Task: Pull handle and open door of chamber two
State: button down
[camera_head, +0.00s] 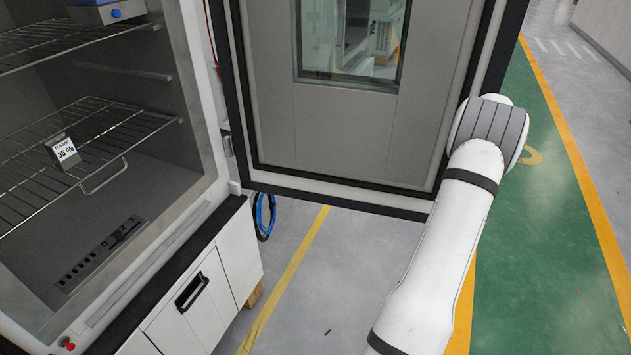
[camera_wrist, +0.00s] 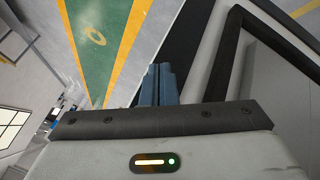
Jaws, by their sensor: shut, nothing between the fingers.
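The chamber door (camera_head: 345,130) stands swung wide open to the right of the chamber (camera_head: 110,215). Its inner face, with a dark seal and a window (camera_head: 350,40), is toward me in the head view. My arm reaches to the door's right edge, and my gripper is hidden there in the head view. In the wrist view my gripper (camera_wrist: 158,72) is shut and empty, its two blue-grey fingers together beside the edge of the door (camera_wrist: 215,50). I cannot tell whether they touch it. The door handle is not visible in either view.
Inside the chamber are wire racks (camera_head: 95,125), a small "35 %" sign (camera_head: 63,150) and a blue-topped box (camera_head: 108,12). A blue cable (camera_head: 264,214) hangs below the door by the white cabinet. The green floor lane (camera_head: 540,200) at the right is clear.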

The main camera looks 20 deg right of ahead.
jog(key=s+a+r+b, duration=0.1)
jog(key=s+r+b, duration=0.2)
jog(key=s+r, duration=0.4)
jog(key=shift+s+a+r+b, duration=0.3)
jog(key=shift+s+r, duration=0.1)
jog(key=shift+r, duration=0.2)
jog(key=w+a+r+y, duration=0.15)
jog(key=w+a, duration=0.25)
jog(key=a, duration=0.5)
jog(key=w+a+r, duration=0.3)
jog(key=w+a, duration=0.1)
jog(key=a, duration=0.5)
jog(key=a+r+n+y, duration=0.1)
jog(key=a+y, duration=0.1)
jog(key=a, duration=1.8)
jog(key=s+a+f+n+y, duration=0.1)
jog(key=s+a, duration=0.3)
jog(key=a, duration=0.4)
jog(key=s+a+y, duration=0.1)
jog(key=s+a, duration=0.2)
jog(key=a, duration=0.5)
jog(key=s+a+f, duration=0.5)
jog(key=s+a, duration=0.5)
jog(key=s, duration=0.2)
jog(key=shift+n+g+y+b, duration=0.3)
jog(key=shift+y+b, duration=0.05)
